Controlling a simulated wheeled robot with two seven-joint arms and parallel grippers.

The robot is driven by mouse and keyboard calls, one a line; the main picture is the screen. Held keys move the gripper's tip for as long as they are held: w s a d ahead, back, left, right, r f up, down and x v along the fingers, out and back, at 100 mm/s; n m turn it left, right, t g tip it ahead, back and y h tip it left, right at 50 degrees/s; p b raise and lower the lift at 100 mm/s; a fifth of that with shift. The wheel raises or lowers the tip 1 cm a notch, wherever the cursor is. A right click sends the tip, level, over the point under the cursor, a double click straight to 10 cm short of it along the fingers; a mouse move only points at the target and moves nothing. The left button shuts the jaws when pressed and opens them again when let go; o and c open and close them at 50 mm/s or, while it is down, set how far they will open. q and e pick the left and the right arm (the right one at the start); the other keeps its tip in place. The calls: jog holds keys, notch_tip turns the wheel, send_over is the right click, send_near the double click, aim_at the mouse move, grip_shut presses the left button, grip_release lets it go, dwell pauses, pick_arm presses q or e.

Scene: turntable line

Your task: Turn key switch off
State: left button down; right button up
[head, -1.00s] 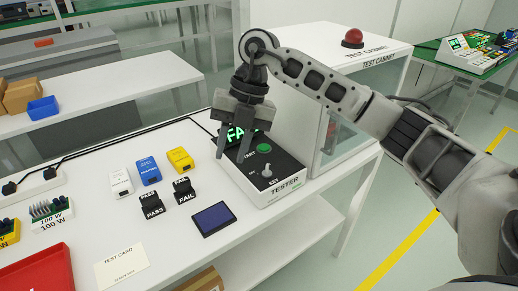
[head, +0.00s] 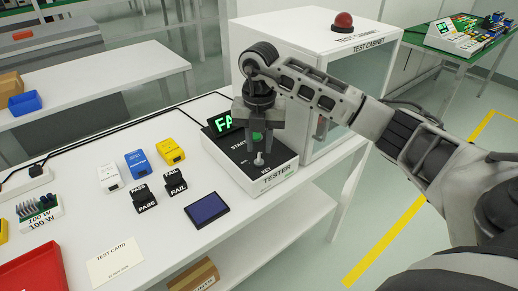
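The tester (head: 277,182) is a white box with a black top panel on the table. Its key switch (head: 259,159) is a small light grey knob near the panel's front edge. My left gripper is out of view.
A white test cabinet (head: 290,52) with a red dome (head: 343,21) stands right behind the tester. White, blue and yellow blocks, the PASS (head: 144,198) and FAIL (head: 174,184) pieces and a dark blue panel (head: 207,209) lie to the left.

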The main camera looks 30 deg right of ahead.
aim_at(259, 159)
notch_tip(259, 159, down, 2)
jog(key=shift+f, duration=0.4)
grip_shut()
